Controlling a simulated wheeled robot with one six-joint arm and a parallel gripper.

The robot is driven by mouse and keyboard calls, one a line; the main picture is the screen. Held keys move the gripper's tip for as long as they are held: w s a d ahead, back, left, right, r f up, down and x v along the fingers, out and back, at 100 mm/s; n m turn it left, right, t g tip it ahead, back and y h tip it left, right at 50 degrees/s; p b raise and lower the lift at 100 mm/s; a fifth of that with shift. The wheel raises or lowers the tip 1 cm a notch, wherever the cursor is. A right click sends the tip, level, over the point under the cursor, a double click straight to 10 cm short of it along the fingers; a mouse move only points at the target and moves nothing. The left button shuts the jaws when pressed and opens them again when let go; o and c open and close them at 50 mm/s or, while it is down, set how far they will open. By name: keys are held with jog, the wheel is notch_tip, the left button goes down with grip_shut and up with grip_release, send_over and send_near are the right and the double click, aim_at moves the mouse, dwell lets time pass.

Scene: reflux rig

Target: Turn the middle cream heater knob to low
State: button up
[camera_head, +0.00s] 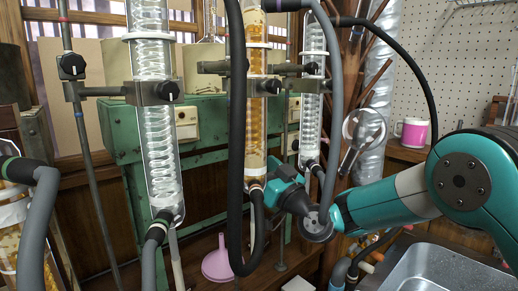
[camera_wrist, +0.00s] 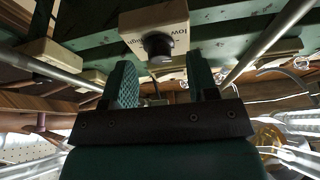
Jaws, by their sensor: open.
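My gripper (camera_head: 280,170) is beside the lower end of the amber-filled condenser (camera_head: 255,100) in the head view, its jaws partly hidden. In the wrist view my gripper (camera_wrist: 163,82) is open and empty, with two green fingers apart. A cream heater box (camera_wrist: 140,22) with a dark knob (camera_wrist: 158,46) lies just beyond the fingertips, roughly between them in the picture. Lettering that seems to read "low" shows upside down beside the knob. I cannot tell the knob's exact setting. No contact between fingers and knob is visible. In the head view this knob is not clearly visible.
Another cream box (camera_head: 187,122) sits on the green frame (camera_head: 125,130) at left. A clear coil condenser (camera_head: 155,100) and a dark hose (camera_head: 238,150) stand in front. A metal sink (camera_head: 445,270) is at lower right. A pink mug (camera_head: 412,132) sits on a shelf.

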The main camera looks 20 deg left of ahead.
jog(key=shift+x, duration=0.8)
jog(key=c, duration=0.9)
jog(key=shift+f, duration=0.15)
jog(key=n+g+b, duration=0.1)
jog(key=n+b, duration=0.1)
jog(key=b, duration=0.2)
jog(key=n+g+y+b, duration=0.1)
jog(key=n+b, duration=0.1)
jog(key=b, duration=0.3)
jog(key=shift+w+d+n, duration=0.1)
jog(key=shift+n, duration=0.2)
